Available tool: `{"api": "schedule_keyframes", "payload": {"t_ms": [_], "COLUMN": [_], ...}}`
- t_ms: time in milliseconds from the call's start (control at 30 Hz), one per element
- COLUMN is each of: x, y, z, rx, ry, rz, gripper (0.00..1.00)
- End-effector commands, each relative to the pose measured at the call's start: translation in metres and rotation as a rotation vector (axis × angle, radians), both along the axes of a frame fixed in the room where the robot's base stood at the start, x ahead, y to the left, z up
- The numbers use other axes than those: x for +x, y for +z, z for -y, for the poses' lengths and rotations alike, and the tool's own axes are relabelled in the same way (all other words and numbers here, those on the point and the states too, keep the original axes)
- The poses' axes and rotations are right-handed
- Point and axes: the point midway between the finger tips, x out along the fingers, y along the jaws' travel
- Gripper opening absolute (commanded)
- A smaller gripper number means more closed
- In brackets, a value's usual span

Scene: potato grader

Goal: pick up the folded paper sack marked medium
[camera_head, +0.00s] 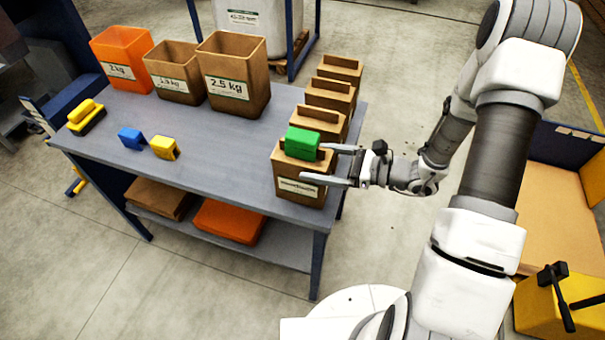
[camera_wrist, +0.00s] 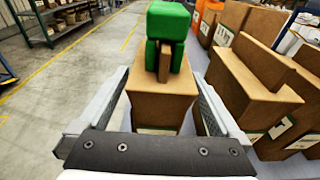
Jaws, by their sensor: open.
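A brown paper sack (camera_head: 289,168) stands upright at the right end of the grey table, nearest in a row of similar sacks. Its small white label is too blurred to read for certain. A green clip-like block (camera_head: 303,143) sits over its raised top fold. In the wrist view, the sack (camera_wrist: 161,100) and the green block (camera_wrist: 166,40) are straight ahead. My gripper (camera_head: 320,163) is open, reaching in from the right at the sack's upper part. In the wrist view, its fingers (camera_wrist: 160,80) lie left and right of the sack; I cannot tell whether they touch it.
Several more brown sacks (camera_head: 329,95) stand close behind. An orange bin (camera_head: 122,60) and two brown bins (camera_head: 235,72) stand at the back left. The table middle is clear.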

Motion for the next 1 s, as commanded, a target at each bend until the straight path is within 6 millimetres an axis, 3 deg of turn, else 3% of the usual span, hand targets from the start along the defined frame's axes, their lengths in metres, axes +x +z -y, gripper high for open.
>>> {"api": "schedule_keyframes", "payload": {"t_ms": [200, 533, 1000], "x": [0.012, 0.015, 0.015], "y": [-0.004, -0.005, -0.005], "z": [-0.031, -0.037, -0.036], "rx": [0.001, -0.001, 0.000], "ry": [0.004, 0.001, 0.001], "rz": [0.001, 0.002, 0.002], "gripper": [1.00, 0.98, 0.14]}}
